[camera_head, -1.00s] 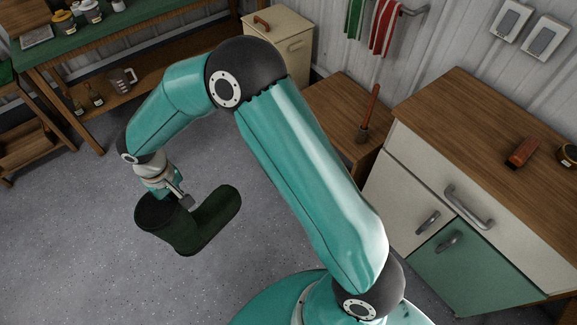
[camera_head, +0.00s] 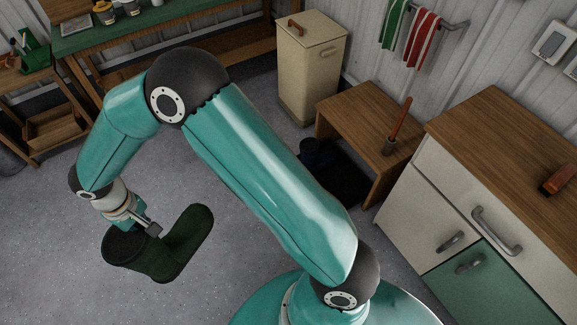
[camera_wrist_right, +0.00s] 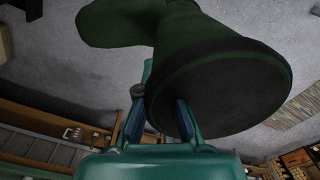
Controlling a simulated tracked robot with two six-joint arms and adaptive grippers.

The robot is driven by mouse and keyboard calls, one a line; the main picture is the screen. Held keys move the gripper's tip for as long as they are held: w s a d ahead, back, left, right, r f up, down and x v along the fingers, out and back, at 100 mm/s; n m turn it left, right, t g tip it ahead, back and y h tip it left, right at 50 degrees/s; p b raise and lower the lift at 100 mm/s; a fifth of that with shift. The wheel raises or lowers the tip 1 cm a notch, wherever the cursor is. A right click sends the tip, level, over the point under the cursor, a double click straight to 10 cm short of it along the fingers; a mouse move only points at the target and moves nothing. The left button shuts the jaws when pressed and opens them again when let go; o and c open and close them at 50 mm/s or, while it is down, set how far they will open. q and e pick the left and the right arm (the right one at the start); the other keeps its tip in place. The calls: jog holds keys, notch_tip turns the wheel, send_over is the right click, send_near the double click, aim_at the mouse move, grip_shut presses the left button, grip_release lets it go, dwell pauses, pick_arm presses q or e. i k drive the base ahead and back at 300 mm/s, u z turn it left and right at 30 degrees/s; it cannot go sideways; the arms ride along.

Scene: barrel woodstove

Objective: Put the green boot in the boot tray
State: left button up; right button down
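The dark green boot (camera_head: 187,240) hangs tilted above the grey floor at the lower left of the head view, its foot pointing up and right. My right gripper (camera_head: 150,228) is shut on the boot's shaft near its top rim. In the right wrist view, the boot (camera_wrist_right: 185,35) fills the upper middle, with the gripper fingers (camera_wrist_right: 158,122) at the shaft's rim. A black tray (camera_head: 348,188) lies on the floor under the wooden bench, with dark boots (camera_head: 318,153) at its back left. My arm hides part of the tray. My left gripper is out of view.
The bench (camera_head: 375,115) stands over the tray, with a brush (camera_head: 398,125) on top. A cream cabinet (camera_head: 312,75) is behind it, and a drawer unit (camera_head: 440,215) stands to the right. The floor around the boot is clear.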

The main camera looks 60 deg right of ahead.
aim_at(334, 194)
jog(key=z, duration=0.6)
jog(key=k, duration=1.2)
jog(key=z, duration=1.1)
jog(key=i, duration=1.5)
jog(key=u, duration=0.45)
